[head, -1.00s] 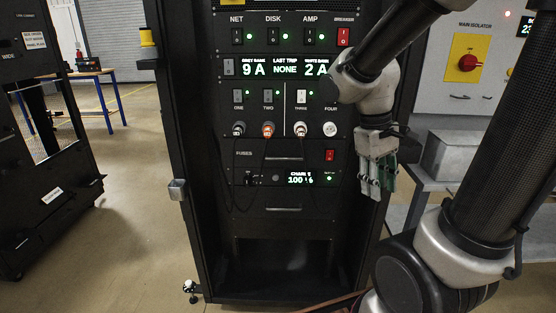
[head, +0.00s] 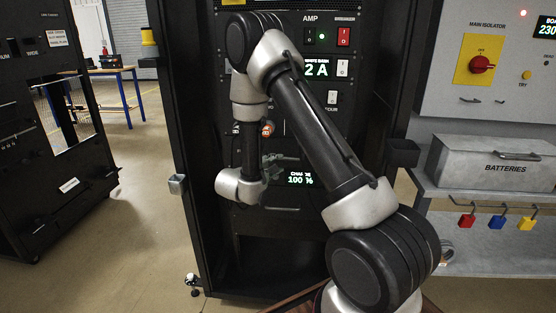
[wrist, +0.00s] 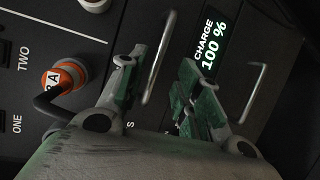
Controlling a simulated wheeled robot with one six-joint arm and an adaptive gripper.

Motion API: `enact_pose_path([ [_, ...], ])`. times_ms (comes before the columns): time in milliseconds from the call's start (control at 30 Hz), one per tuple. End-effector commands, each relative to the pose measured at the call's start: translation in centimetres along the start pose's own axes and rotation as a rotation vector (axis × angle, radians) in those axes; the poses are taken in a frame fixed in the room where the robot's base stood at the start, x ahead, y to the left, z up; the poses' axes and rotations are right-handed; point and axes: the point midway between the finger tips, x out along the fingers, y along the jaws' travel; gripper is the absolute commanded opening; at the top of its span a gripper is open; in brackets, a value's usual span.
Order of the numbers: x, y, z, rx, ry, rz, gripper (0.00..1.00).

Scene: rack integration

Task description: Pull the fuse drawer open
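The fuse drawer (wrist: 142,118) is a dark panel between the socket row and the charge display; it looks shut. Its thin metal bar handle (wrist: 158,58) shows in the wrist view, running between my two fingers. My gripper (wrist: 160,72) is open, with one finger on each side of the handle; I cannot tell whether either touches it. In the head view my gripper (head: 272,162) is in front of the rack at drawer height, and my arm hides most of the drawer and its label.
The charge display (wrist: 210,45) and a second bar handle (wrist: 253,92) lie beyond the right finger in the wrist view. An orange-ringed plug (wrist: 65,78) with a black cable is close to the left finger. A batteries box (head: 495,160) stands right of the rack.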

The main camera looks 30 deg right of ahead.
Motion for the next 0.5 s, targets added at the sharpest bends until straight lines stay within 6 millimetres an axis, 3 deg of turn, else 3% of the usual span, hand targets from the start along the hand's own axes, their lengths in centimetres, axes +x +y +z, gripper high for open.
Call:
enact_pose_path([
  [167, 1.1, 0.1, 0.2, 0.064, -0.008, 0.002, 0.34],
  [500, 6.5, 0.1, 0.3, 0.062, -0.009, 0.001, 0.34],
])
